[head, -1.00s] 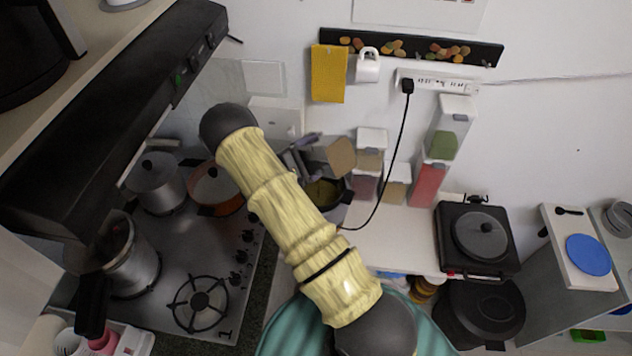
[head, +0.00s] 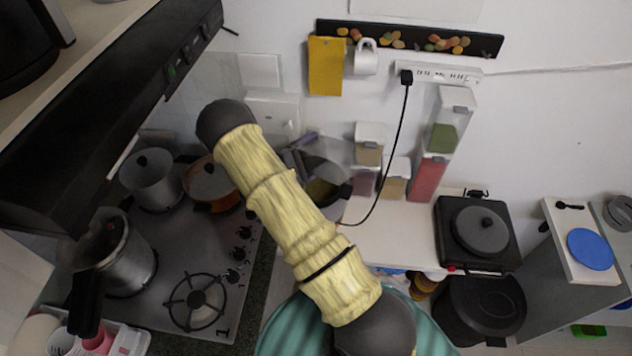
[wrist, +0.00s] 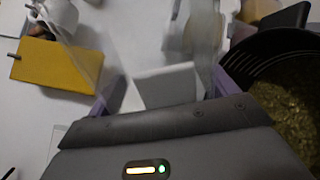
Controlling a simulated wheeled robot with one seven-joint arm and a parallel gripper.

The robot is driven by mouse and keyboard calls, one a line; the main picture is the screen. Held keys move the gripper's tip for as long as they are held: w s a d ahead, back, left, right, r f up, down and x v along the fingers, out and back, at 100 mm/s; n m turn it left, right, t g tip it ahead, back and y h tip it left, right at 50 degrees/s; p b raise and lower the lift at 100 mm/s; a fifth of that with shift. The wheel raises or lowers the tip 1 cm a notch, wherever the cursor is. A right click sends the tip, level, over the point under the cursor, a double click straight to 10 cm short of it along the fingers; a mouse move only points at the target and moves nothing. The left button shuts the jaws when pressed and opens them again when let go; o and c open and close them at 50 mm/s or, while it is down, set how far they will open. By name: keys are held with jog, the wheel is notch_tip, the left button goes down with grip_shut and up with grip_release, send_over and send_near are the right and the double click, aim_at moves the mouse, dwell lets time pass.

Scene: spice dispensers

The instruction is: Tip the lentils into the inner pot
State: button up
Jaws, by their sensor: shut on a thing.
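My gripper (head: 302,145) is partly behind my arm in the head view. In the wrist view my gripper (wrist: 168,92) is shut on a clear container (wrist: 168,78), which is blurred and see-through. No lentils show inside the container. The inner pot (head: 343,194) sits below and beside the gripper, dark-rimmed and partly hidden by my arm. In the wrist view the inner pot (wrist: 240,60) is at the right, with greenish-brown lentils (wrist: 288,95) in it. The container's tilt and whether it touches the pot cannot be told.
Clear spice dispensers (head: 368,150) stand against the wall to the right of the pot, with a taller stack (head: 432,165) beyond. A black cord (head: 397,150) hangs down nearby. The hob (head: 185,265) with lidded pots is at the left. Some white counter (head: 395,240) is clear.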

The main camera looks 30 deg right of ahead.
jog(key=shift+s+d+f+m+b, duration=0.1)
jog(key=shift+s+f+m+b, duration=0.15)
jog(key=shift+f+m+b, duration=0.3)
jog(key=shift+s+f+m+b, duration=0.25)
jog(key=shift+f+m+b, duration=0.15)
jog(key=shift+m, duration=0.25)
jog(key=shift+f, duration=0.1)
